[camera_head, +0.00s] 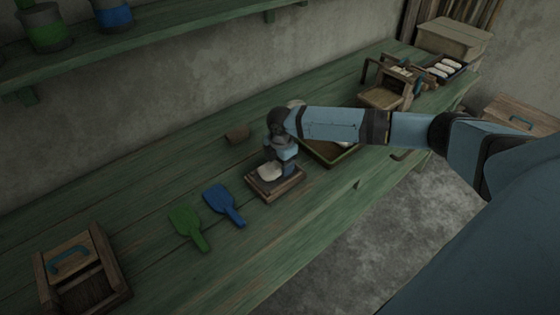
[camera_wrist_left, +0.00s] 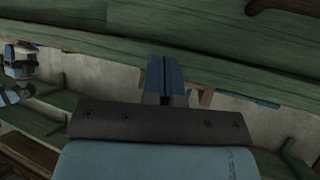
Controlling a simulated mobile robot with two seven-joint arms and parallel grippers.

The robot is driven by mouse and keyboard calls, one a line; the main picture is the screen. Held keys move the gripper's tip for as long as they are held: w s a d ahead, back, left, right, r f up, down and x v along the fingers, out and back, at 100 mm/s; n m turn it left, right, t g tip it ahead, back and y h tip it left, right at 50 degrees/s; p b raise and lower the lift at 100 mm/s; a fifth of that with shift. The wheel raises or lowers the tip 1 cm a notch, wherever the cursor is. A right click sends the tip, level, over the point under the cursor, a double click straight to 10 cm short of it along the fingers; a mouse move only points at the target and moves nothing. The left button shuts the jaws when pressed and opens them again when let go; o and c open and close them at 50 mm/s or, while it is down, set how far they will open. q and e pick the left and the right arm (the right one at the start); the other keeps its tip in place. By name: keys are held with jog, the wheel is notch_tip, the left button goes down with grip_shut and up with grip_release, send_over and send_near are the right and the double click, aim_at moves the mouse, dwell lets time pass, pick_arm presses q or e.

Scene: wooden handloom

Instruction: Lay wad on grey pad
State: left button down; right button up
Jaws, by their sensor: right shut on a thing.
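My right gripper (camera_head: 278,167) comes in from the right in the head view and points down. It is shut on a pale, rounded wad (camera_head: 269,172). The wad is low over the grey pad (camera_head: 262,186), which sits in a square wooden frame on the green bench. I cannot tell if the wad touches the pad; the fingers and wad hide part of it. My left gripper (camera_wrist_left: 166,80) shows only in the left wrist view, with its blue fingers together and nothing seen between them.
A blue paddle (camera_head: 223,204) and a green paddle (camera_head: 187,225) lie left of the pad. A small brown block (camera_head: 237,134) lies behind it. A green-rimmed tray (camera_head: 345,157) sits to the right, partly under my arm. A wooden frame with a blue handle (camera_head: 80,272) stands front left.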

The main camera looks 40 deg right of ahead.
jog(key=shift+r, duration=0.1)
jog(key=shift+p, duration=0.55)
jog(key=o, duration=1)
jog(key=shift+o, duration=0.5)
